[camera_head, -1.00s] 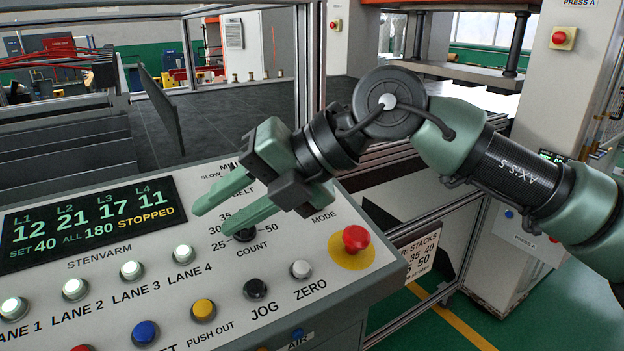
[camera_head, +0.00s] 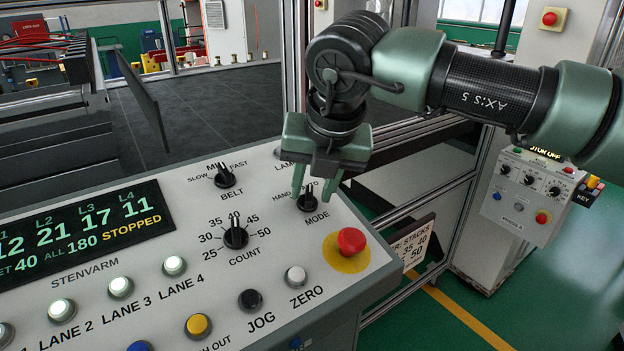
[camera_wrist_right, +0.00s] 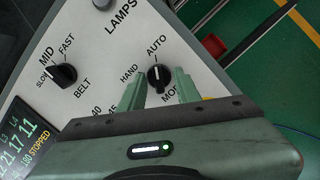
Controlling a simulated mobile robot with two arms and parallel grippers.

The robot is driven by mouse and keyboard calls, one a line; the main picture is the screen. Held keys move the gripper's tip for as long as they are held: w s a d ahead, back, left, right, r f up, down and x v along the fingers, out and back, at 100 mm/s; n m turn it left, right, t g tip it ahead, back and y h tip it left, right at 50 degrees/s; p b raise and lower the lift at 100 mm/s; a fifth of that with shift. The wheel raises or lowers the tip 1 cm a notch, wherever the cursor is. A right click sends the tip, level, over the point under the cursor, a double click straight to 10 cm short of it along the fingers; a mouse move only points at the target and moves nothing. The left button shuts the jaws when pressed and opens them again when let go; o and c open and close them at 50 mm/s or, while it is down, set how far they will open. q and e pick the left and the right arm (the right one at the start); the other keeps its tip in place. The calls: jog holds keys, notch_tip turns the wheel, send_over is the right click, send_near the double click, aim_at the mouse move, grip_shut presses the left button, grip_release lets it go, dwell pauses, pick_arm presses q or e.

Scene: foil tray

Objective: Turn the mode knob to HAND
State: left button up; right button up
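The black mode knob (camera_head: 311,202) is at the panel's right, above the word MODE. It also shows in the right wrist view (camera_wrist_right: 159,77), its pointer toward AUTO, with HAND to the left. My green right gripper (camera_head: 313,188) points down at the knob and partly covers its labels. Its fingers are apart, one on either side of the knob in the right wrist view (camera_wrist_right: 161,88). I see a gap around the knob there; contact is not clear. My left gripper is not in view.
The sloped control panel (camera_head: 290,245) also carries the belt knob (camera_head: 224,177), the count knob (camera_head: 236,238) and a red mushroom button (camera_head: 351,240) near the mode knob. The display (camera_head: 85,235) reads STOPPED. A metal frame post (camera_head: 294,60) stands behind my right gripper.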

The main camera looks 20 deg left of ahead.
jog(key=shift+w+a+f, duration=0.35)
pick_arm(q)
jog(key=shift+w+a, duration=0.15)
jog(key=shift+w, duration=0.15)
pick_arm(e)
jog(key=shift+s+d+r, duration=0.1)
jog(key=shift+s, duration=0.05)
grip_shut()
jog(key=shift+f+n+y+b, duration=0.2)
jog(key=shift+n+y+b, duration=0.1)
jog(key=shift+n+b, duration=1.05)
jog(key=n+b, duration=0.1)
jog(key=n, duration=0.2)
jog(key=shift+r, duration=0.1)
jog(key=n, duration=0.3)
jog(key=shift+r+n+g+y, duration=0.1)
jog(key=shift+n+g+y, duration=0.2)
jog(key=shift+g, duration=0.1)
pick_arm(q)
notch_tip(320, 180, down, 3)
pick_arm(e)
jog(key=n, duration=0.5)
jog(key=shift+g, duration=0.3)
pick_arm(q)
jog(key=shift+p, duration=0.3)
